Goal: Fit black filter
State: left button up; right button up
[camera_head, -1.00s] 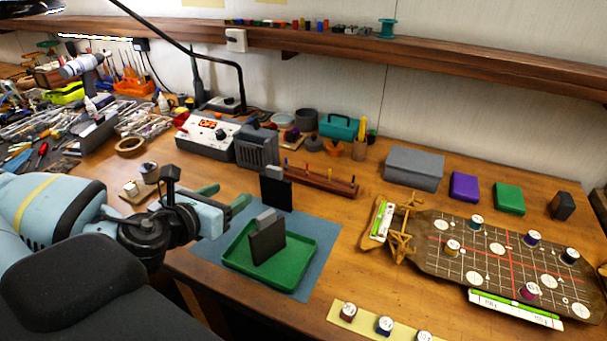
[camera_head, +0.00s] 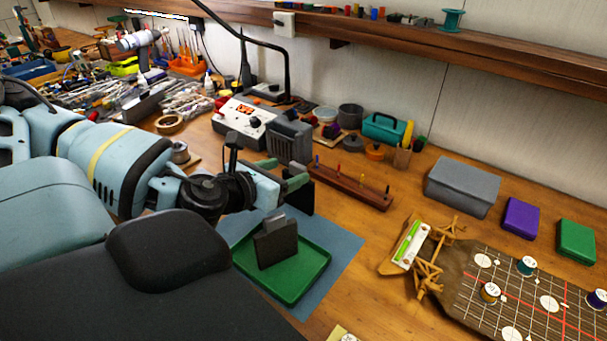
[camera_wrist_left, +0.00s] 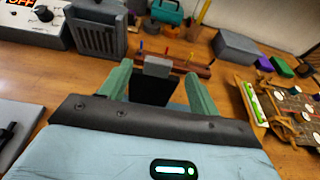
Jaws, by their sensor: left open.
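One black filter panel (camera_head: 303,196) stands on the blue mat behind the green tray, partly hidden by my left gripper. In the left wrist view a black panel (camera_wrist_left: 150,92) with a grey top shows between the fingers; I cannot tell whether they touch it. A second black panel (camera_head: 275,247) with a grey tab stands upright in the green tray (camera_head: 303,288). My left gripper (camera_head: 284,173) is open, its fingers at the rear panel. My right gripper is not in view.
A grey ribbed housing (camera_head: 290,141) stands beside the control box (camera_head: 244,122) with an orange display. A wooden rack with coloured pegs (camera_head: 350,187) lies behind the mat (camera_head: 345,248). A grey box (camera_head: 462,187) and a gridded board (camera_head: 530,295) are at right.

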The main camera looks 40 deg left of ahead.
aim_at(296, 168)
pick_arm(q)
jog(key=shift+w, duration=0.15)
jog(key=shift+w+a+f, duration=0.1)
jog(key=shift+w+f, duration=0.1)
jog(key=shift+w, duration=0.05)
jog(key=b+x, duration=0.2)
jog(key=x, duration=0.1)
jog(key=shift+a+f, duration=0.1)
jog(key=shift+f, duration=0.3)
jog(key=shift+w+r+b, duration=0.1)
jog(key=shift+w+b, duration=0.5)
jog(key=shift+w, duration=0.05)
jog(key=shift+r, duration=0.1)
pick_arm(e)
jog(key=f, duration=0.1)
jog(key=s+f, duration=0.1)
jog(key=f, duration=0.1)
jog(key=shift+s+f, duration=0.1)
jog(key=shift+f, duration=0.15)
pick_arm(q)
jog(key=shift+c, duration=0.4)
jog(key=c, duration=1.2)
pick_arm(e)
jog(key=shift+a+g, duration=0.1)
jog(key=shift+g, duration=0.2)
